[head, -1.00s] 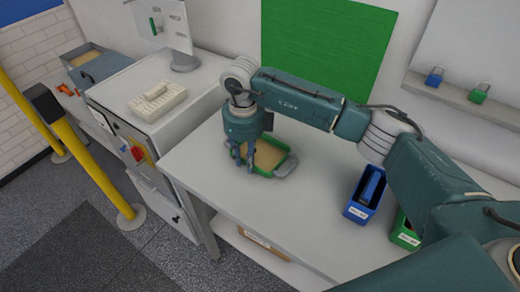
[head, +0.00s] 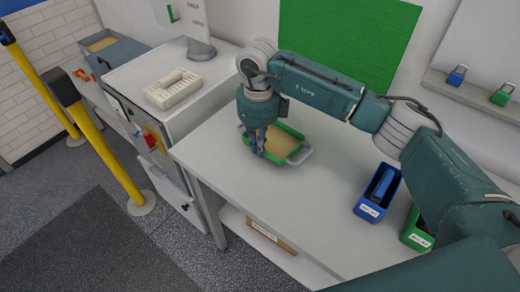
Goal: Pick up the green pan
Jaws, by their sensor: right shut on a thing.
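The green pan (head: 288,146) is a shallow tray with a green rim, a tan inside and a grey handle at its right end. It is at the left part of the white table (head: 308,205), and I cannot tell whether it touches the top. My right gripper (head: 258,150) points down at the pan's left end and is shut on it. The fingers and wrist hide that end of the pan. My left gripper is not in view.
A blue bin (head: 377,193) and a green bin (head: 415,232) stand on the table's right side. A white cabinet (head: 187,118) with a pale rack (head: 173,91) on top stands left. Yellow posts (head: 103,150) stand on the floor. The table's middle is clear.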

